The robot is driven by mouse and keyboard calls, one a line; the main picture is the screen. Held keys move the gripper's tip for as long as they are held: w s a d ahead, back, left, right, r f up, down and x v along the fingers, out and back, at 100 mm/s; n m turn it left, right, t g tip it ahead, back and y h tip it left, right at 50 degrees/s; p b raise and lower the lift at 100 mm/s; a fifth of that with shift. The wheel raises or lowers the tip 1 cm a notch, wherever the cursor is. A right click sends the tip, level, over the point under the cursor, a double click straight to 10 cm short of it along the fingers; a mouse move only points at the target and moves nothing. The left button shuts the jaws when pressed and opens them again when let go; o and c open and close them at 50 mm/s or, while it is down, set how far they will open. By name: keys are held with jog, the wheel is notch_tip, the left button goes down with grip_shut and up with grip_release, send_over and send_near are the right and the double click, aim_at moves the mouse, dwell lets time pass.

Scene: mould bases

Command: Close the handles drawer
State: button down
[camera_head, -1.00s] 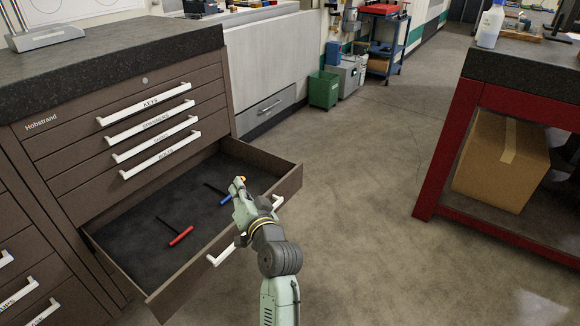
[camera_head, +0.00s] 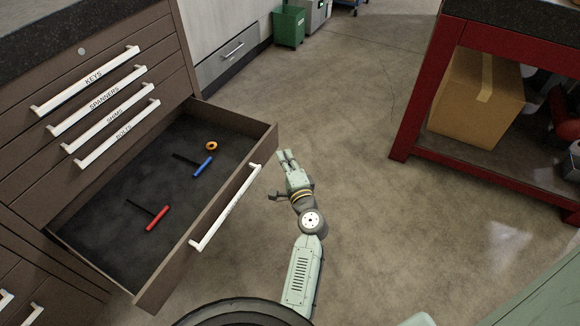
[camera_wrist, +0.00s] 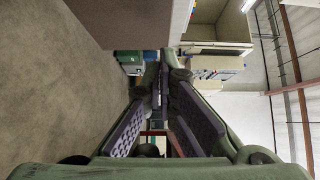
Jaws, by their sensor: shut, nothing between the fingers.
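The open drawer (camera_head: 268,140) is the bottom one of the brown cabinet's upper stack, pulled far out, with a white handle (camera_head: 228,205) on its front. The label on this handle is too small to read. Inside lie a red-handled tool (camera_head: 158,217), a blue-handled tool (camera_head: 203,166) and an orange ring (camera_head: 211,146). My gripper (camera_head: 284,156) is outside the drawer, to the right of its front's far end, apart from the handle. It is shut and empty. In the wrist view its fingers (camera_wrist: 162,88) converge, and the drawer's handle cannot be made out there.
Shut drawers labelled keys (camera_head: 90,80) and spanners (camera_head: 100,100), among others, sit above the open one. A red-framed bench (camera_head: 425,90) with a cardboard box (camera_head: 478,105) stands at right. A green bin (camera_head: 289,27) stands at the back. The floor between is clear.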

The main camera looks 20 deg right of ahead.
aim_at(267, 139)
jog(key=shift+w+a+p, duration=0.25)
jog(key=shift+w+a, duration=0.15)
jog(key=shift+w, duration=0.4)
jog(key=shift+w+a+p, duration=0.2)
jog(key=shift+w+a, duration=0.2)
jog(key=shift+w, duration=0.35)
jog(key=shift+w+a+p, duration=0.25)
jog(key=shift+w+a, duration=0.15)
jog(key=shift+w, duration=0.4)
